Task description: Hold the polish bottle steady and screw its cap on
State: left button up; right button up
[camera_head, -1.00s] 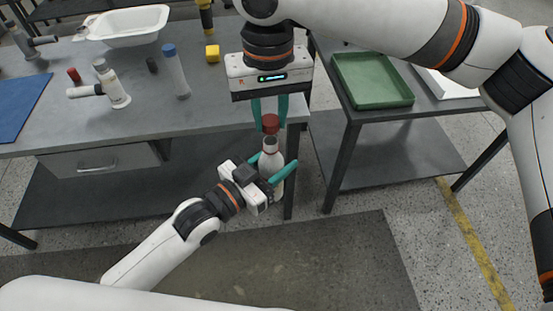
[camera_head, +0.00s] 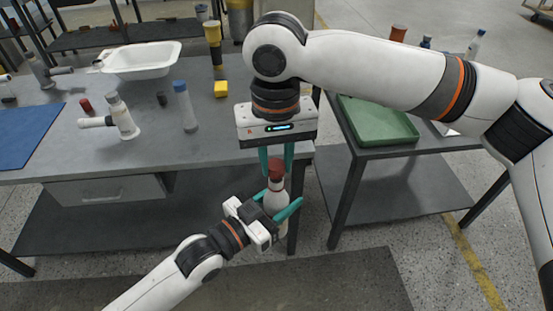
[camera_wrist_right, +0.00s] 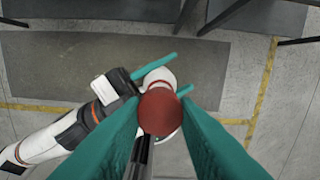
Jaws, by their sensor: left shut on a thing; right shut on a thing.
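The white polish bottle (camera_head: 279,190) is upright in front of the table edge, off the table. My left gripper (camera_head: 282,208) is shut around its body from the left. The red cap (camera_head: 276,168) sits at the bottle's mouth, between the teal fingers of my right gripper (camera_head: 276,160), which points straight down and is shut on the cap. In the right wrist view the round cap (camera_wrist_right: 160,112) lies between the fingertips and covers the bottle's mouth, with the white bottle (camera_wrist_right: 160,77) below it. Whether the thread is engaged cannot be seen.
A green tray (camera_head: 380,125) is on the right table. Open floor lies in front.

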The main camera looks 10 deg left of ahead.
jog(key=shift+f, duration=0.9)
jog(key=shift+f, duration=0.55)
jog(key=m, duration=0.4)
jog(key=shift+m, duration=0.3)
jog(key=m, duration=0.4)
jog(key=shift+a, duration=0.1)
jog(key=m, duration=0.6)
jog(key=shift+f+m, duration=0.1)
jog(key=shift+m, duration=0.3)
jog(key=m, duration=0.4)
jog(key=shift+w, duration=0.1)
